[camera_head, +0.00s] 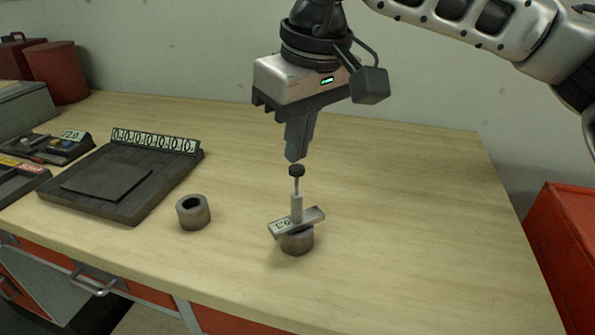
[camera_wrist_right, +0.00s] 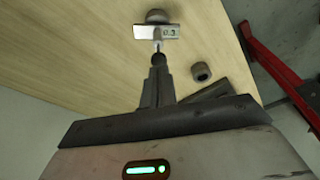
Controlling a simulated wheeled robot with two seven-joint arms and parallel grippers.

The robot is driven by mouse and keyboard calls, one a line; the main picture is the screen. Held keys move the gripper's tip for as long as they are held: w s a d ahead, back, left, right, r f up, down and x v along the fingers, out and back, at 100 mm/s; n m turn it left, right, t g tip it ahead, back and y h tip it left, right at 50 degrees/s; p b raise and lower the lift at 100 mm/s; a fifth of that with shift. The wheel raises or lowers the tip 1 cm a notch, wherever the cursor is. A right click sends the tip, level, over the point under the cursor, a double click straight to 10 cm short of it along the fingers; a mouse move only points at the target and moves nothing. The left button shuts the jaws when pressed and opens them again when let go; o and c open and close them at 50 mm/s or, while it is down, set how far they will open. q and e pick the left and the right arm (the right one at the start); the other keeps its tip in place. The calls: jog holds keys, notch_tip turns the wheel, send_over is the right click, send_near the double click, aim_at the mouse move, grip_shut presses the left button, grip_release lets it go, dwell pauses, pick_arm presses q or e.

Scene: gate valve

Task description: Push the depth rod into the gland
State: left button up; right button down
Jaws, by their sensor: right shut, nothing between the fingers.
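The depth rod (camera_head: 297,188) stands upright with a dark round knob (camera_head: 296,170) on top of a thin stem. It rises from a light crossbar with a number label (camera_head: 284,225), which rests across a grey ring-shaped gland (camera_head: 297,243) on the bench. My right gripper (camera_head: 292,158) points down with its fingers shut and empty, just above the knob; whether they touch it I cannot tell. In the right wrist view the fingertips (camera_wrist_right: 158,62) are close to the knob, with the labelled crossbar (camera_wrist_right: 157,31) beyond. My left gripper is not in view.
A second grey ring (camera_head: 193,211) stands on the wooden bench to the left. A dark plate with a row of number tiles (camera_head: 154,141) lies farther left, beside a small instrument tray (camera_head: 47,148). A red cabinet (camera_head: 565,255) is at the right. The bench right of the gland is clear.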

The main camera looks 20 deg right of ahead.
aim_at(298, 168)
pick_arm(q)
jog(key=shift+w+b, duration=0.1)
jog(key=shift+b, duration=0.4)
pick_arm(e)
jog(key=shift+f, duration=0.65)
pick_arm(q)
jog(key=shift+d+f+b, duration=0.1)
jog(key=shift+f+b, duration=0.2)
jog(key=shift+b, duration=0.05)
pick_arm(e)
jog(key=shift+f, duration=0.45)
pick_arm(q)
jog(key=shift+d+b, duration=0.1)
jog(key=shift+b, duration=0.4)
pick_arm(e)
jog(key=shift+f, duration=0.65)
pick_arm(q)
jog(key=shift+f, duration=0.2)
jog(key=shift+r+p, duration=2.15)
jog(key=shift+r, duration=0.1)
pick_arm(e)
jog(key=shift+r, duration=3)
